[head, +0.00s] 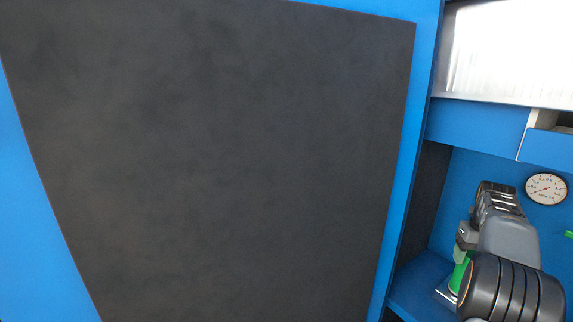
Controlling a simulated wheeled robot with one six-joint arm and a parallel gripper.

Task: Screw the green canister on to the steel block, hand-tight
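The green canister (459,273) shows as a small green strip at the lower right of the head view, mostly hidden behind my arm. My gripper (464,243) is at the top of the canister, very close to it or touching. My arm hides the fingertips, so I cannot tell whether they are shut on it. A shiny metal edge (444,294), perhaps the steel block, lies low beside the canister. I cannot see whether the canister and this metal meet. The canister looks about upright.
A large dark panel (220,150) framed in blue fills the left and middle. My arm reaches into a blue recess (420,285) at the right. A round dial gauge (546,189) is on its back wall. A blue ledge (478,125) runs above.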

